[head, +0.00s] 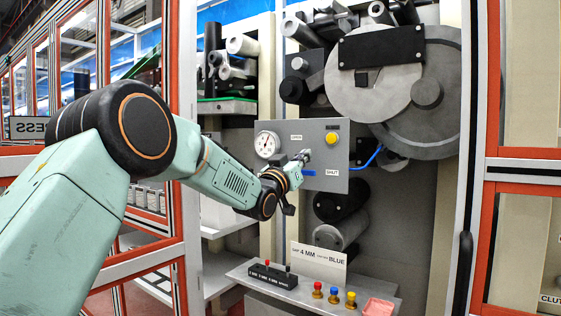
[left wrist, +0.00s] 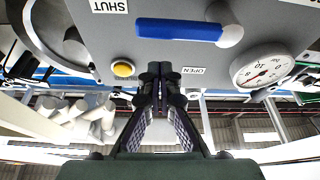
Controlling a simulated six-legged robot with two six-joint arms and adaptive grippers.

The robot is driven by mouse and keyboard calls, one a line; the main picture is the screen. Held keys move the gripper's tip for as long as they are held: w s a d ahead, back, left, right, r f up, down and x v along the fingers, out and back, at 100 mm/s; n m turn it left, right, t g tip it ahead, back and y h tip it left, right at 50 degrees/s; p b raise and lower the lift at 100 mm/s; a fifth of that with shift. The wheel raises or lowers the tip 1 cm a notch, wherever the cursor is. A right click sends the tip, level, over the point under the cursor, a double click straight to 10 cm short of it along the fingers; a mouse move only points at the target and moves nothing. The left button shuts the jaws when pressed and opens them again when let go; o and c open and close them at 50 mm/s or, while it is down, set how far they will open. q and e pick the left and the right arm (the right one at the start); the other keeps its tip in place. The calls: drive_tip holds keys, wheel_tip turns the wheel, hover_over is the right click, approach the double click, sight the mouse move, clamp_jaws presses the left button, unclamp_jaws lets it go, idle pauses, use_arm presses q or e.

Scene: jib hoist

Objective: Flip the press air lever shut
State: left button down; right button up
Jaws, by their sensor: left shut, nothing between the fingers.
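The grey air panel (head: 262,128) is upright ahead, with a round gauge (head: 267,145), a yellow button (head: 331,138), an OPEN label (head: 296,137) and a SHUT label (head: 332,173). The blue lever (head: 309,173) lies about level, its free end pointing right toward SHUT. In the upside-down left wrist view the whole blue handle (left wrist: 178,29) and its grey pivot (left wrist: 225,32) show. My left gripper (head: 305,156) is shut and empty, just above the lever; its fingertips (left wrist: 160,70) appear apart from the handle. My right gripper is out of view.
Large rollers and discs (head: 375,85) sit above right. Orange-framed glass doors stand at both sides.

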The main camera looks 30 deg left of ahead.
use_arm(q)
drive_tip(key=r+b+v, duration=0.1)
drive_tip(key=b+v, duration=0.1)
drive_tip(key=v, duration=0.8)
drive_tip(key=shift+a, duration=0.25)
drive_tip(key=shift+d, duration=0.1)
drive_tip(key=shift+s, duration=0.2)
drive_tip(key=s+d+f+g+b, duration=0.1)
drive_tip(key=s+d+f+g, duration=0.25)
drive_tip(key=f, duration=0.95)
drive_tip(key=s+d+f+n+g, duration=0.15)
drive_tip(key=s+f+g, duration=0.25)
drive_tip(key=f, duration=1)
drive_tip(key=s+d+f+g+b, duration=0.1)
drive_tip(key=s+d+f+g, duration=0.25)
drive_tip(key=f, duration=0.95)
drive_tip(key=s+d+f+g+b, duration=0.1)
drive_tip(key=s+f+g, duration=0.2)
drive_tip(key=s+f, duration=0.5)
drive_tip(key=s+d+f+m+g+b, duration=0.1)
drive_tip(key=s+f+g, duration=0.3)
drive_tip(key=s+f, duration=0.5)
drive_tip(key=s+d+f+g+y+b, duration=0.1)
drive_tip(key=s+f+g, duration=0.2)
drive_tip(key=s+f, duration=0.5)
drive_tip(key=s, duration=1.1)
drive_tip(key=shift+s+f+g, duration=0.2)
drive_tip(key=shift+s+g, duration=0.05)
drive_tip(key=shift+g, duration=0.15)
